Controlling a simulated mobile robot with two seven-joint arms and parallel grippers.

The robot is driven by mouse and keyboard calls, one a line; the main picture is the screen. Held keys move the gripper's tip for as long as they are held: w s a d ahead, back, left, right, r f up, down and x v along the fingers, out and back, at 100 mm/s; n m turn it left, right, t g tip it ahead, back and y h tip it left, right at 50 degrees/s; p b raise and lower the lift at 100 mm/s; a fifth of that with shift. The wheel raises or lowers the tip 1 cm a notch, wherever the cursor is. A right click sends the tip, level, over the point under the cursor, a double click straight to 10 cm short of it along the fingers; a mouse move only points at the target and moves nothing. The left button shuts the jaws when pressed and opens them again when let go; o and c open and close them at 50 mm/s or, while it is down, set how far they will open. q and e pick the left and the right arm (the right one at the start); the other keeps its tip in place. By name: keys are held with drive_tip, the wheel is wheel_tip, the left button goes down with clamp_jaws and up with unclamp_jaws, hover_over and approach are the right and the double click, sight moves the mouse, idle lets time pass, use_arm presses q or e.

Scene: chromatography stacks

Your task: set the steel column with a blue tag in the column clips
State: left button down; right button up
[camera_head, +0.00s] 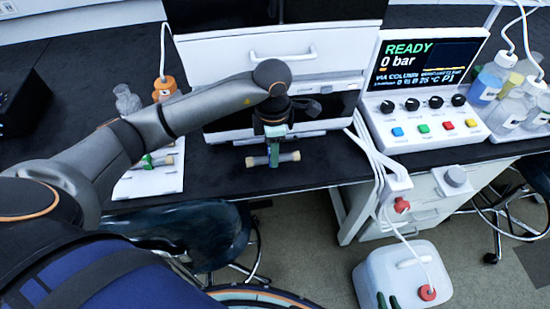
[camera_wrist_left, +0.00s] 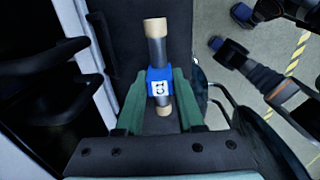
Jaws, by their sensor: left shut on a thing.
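The steel column (camera_head: 288,157) has tan ends and a blue tag (camera_wrist_left: 160,83). My left gripper (camera_head: 273,155) is shut around its middle, at the tag, and holds it above the front part of the dark bench. In the left wrist view the green fingers (camera_wrist_left: 157,100) press on both sides of the tag. Black hooked prongs (camera_wrist_left: 102,42), which look like the column clips, stick out from the white instrument to the left of the column, apart from it. Two green fingertips of my right gripper (camera_head: 387,300) show at the bottom edge of the head view, slightly apart and empty.
A white tray (camera_head: 168,184) with a green-tagged column (camera_head: 150,161) lies left of the held column. An orange-capped bottle (camera_head: 164,88) stands behind it. A control panel (camera_head: 425,110) and bottles (camera_head: 487,85) stand at right. White tubes (camera_head: 375,160) hang over the bench edge.

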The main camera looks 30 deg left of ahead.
use_arm(q)
drive_tip(key=shift+w+d+f, duration=0.2)
drive_tip(key=shift+f, duration=0.15)
wheel_tip(320, 180, down, 3)
drive_tip(key=shift+f, duration=0.2)
drive_tip(key=c, duration=0.5)
unclamp_jaws()
drive_tip(key=shift+r, duration=0.1)
drive_tip(key=shift+r, duration=0.15)
wheel_tip(320, 180, up, 12)
